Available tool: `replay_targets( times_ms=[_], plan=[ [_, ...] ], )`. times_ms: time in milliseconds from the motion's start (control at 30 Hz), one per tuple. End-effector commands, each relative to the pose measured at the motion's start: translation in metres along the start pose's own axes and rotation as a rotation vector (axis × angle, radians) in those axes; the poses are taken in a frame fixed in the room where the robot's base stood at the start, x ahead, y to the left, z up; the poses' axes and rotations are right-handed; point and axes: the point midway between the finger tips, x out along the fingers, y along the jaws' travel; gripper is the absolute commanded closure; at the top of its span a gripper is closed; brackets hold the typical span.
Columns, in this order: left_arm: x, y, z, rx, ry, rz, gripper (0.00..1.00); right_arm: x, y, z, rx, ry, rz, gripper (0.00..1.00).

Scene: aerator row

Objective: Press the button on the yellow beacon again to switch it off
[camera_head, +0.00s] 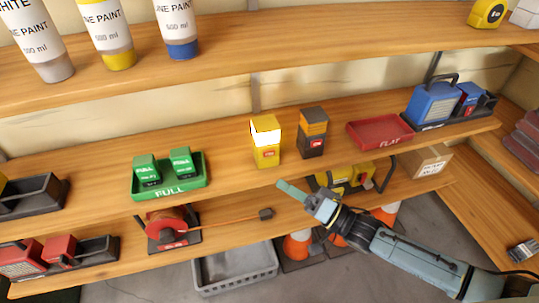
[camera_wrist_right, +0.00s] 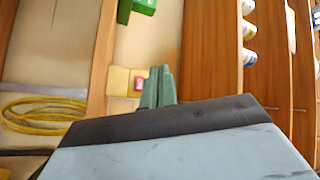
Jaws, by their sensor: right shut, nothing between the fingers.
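The yellow beacon (camera_head: 267,155) stands upright on the middle shelf, and its upper part glows bright white. A small red button (camera_head: 270,153) is on its lower front. In the right wrist view the beacon (camera_wrist_right: 120,80) and its red button (camera_wrist_right: 138,84) show just beyond my fingertips. My right gripper (camera_head: 282,186) is shut and empty, its greenish fingers in front of and below the beacon near the shelf's front edge. In the wrist view its fingers (camera_wrist_right: 160,86) lie beside the button, with a small gap visible. My left gripper is not in view.
A dark grey and orange beacon (camera_head: 313,145) stands right of the yellow one. A red tray (camera_head: 360,134) is farther right. A green tray (camera_head: 165,193) with two green packs is to the left. Paint tubes stand on the shelf above; a grey crate (camera_head: 235,278) is below.

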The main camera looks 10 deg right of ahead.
Motion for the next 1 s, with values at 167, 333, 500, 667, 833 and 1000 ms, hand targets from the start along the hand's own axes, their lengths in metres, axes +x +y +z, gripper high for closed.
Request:
replay_targets(
  times_ms=[167, 333, 500, 667, 833, 1000],
  plan=[
    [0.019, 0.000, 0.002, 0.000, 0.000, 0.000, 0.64, 0.018, 0.016, -0.012, -0.003, 0.001, -0.002, 1.00],
    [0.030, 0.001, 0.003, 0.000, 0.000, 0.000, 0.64, 0.034, 0.027, -0.024, -0.002, 0.000, -0.001, 1.00],
    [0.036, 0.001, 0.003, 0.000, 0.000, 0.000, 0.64, 0.045, 0.034, -0.032, -0.002, 0.001, 0.000, 1.00],
    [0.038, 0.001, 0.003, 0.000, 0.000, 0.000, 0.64, 0.049, 0.036, -0.035, -0.001, 0.000, 0.001, 1.00],
    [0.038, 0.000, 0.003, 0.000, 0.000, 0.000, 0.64, 0.049, 0.036, -0.036, 0.000, 0.001, 0.001, 1.00],
    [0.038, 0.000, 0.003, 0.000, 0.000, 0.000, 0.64, 0.049, 0.036, -0.036, 0.000, 0.001, 0.001, 1.00]
  ],
)
